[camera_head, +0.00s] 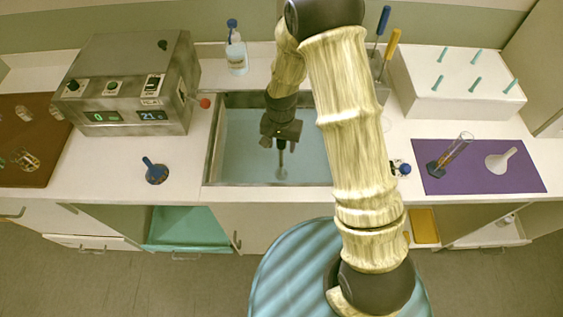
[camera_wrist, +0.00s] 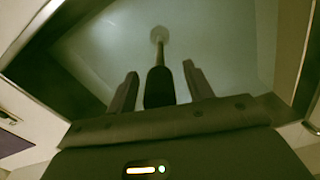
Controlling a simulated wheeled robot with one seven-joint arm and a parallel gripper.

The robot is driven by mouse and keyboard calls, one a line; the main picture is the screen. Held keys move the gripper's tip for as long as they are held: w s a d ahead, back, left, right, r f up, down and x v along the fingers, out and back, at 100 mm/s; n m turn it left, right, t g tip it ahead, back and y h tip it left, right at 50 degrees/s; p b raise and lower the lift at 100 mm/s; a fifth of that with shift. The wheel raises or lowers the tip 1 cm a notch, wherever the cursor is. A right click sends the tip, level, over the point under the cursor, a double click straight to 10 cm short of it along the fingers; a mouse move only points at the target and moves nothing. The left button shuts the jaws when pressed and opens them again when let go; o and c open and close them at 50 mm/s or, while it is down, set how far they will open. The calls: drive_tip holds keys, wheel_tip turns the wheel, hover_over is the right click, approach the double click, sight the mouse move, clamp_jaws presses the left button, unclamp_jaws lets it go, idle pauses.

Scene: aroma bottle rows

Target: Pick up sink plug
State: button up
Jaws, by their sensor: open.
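The sink plug stands upright on the sink floor, its dark grip and thin stem (camera_head: 281,160) showing below my gripper in the head view. In the wrist view its dark handle (camera_wrist: 159,88) appears between my two fingers, with the thin shaft leading to a pale round disc (camera_wrist: 159,34) at the bottom. My gripper (camera_head: 281,138) points down into the sink (camera_head: 233,183). In the wrist view my gripper (camera_wrist: 161,87) is open, with a gap on each side of the handle. The top of the plug is hidden by my gripper in the head view.
The sink's rim and walls surround my gripper. A grey control box (camera_head: 130,85) and a blue-handled item (camera_head: 155,172) are on the left. A white rack (camera_head: 452,88) and purple mat (camera_head: 475,183) are on the right. A blue-capped bottle (camera_head: 236,55) stands behind the sink.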

drive_tip(key=shift+f, duration=0.8)
drive_tip(key=c, duration=1.1)
drive_tip(key=shift+r, duration=0.1)
wheel_tip(320, 180, up, 10)
drive_tip(key=shift+f+b, duration=0.1)
drive_tip(key=shift+b, duration=0.6)
